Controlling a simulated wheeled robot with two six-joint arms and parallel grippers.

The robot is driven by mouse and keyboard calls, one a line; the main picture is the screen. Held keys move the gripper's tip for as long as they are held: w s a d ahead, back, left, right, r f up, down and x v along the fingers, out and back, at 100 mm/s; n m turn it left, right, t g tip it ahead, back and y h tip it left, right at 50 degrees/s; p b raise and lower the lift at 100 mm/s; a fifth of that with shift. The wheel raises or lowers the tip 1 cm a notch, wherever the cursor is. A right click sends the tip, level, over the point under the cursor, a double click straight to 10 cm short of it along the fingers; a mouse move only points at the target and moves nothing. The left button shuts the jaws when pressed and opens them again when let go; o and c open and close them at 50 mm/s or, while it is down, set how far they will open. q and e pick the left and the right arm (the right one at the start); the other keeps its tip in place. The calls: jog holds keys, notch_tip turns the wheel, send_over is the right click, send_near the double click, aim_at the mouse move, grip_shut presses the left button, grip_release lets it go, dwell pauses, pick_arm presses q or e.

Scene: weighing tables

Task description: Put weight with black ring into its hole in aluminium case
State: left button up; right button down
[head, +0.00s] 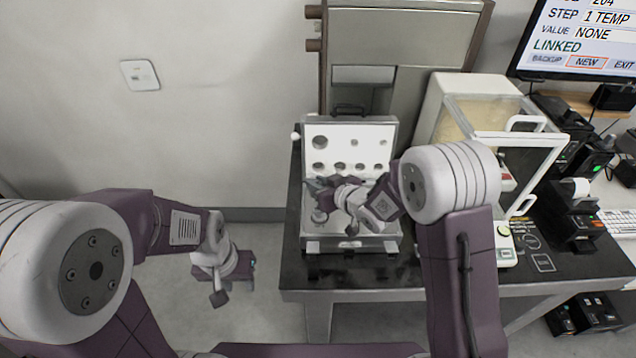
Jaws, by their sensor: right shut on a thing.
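The open aluminium case (310,245) stands on the dark table, its lid raised at the back. The lid's white inner face (337,131) shows several round recesses of different sizes. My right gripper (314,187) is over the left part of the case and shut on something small. The gripper and wrist hide most of what it holds, so I cannot make out a black ring. A small grey metal piece (319,216) shows just below the gripper; I cannot tell whether it is held or sits in the case. My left gripper (240,272) hangs left of the table, over the floor; its jaws are unclear.
A balance with a glass draft shield (495,120) stands right of the case. A small device with a green button (504,240), black printers (575,210) and a monitor (580,40) are further right. A grey cabinet (405,35) stands behind. The black table top (292,255) is narrow left of the case.

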jog(key=shift+f+b, duration=0.8)
jog(key=shift+f, duration=0.2)
jog(key=c, duration=1.2)
grip_release()
jog(key=shift+o, duration=0.2)
jog(key=v, duration=0.9)
jog(key=shift+s+p, duration=0.1)
jog(key=shift+p, duration=0.2)
